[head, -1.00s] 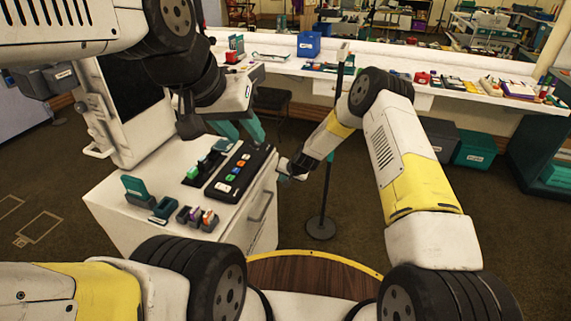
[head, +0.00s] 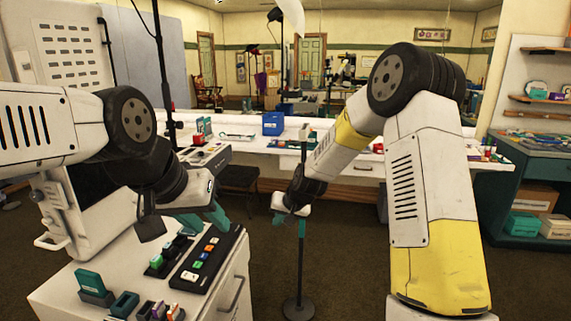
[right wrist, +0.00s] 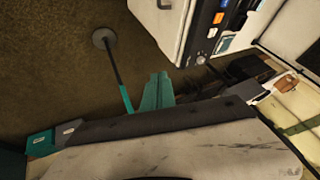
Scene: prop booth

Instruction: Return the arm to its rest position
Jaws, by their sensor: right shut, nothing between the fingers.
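My right arm reaches forward on the right of the head view and bends down at its far end. My right gripper (head: 290,226) hangs to the right of the white cart (head: 62,292), clear of the cart's top. In the right wrist view its teal fingers (right wrist: 157,92) are together with nothing between them. My left gripper (head: 204,220) is over the back of the cart top, beside the black panel with coloured buttons (head: 206,258). Its teal fingers are apart and I see nothing between them.
A thin stand with a round foot (head: 299,308) rises from the floor close to my right gripper. A long white counter (head: 345,165) with a blue box (head: 273,123) runs behind. A teal holder (head: 95,287) is on the cart. Floor right of the stand is open.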

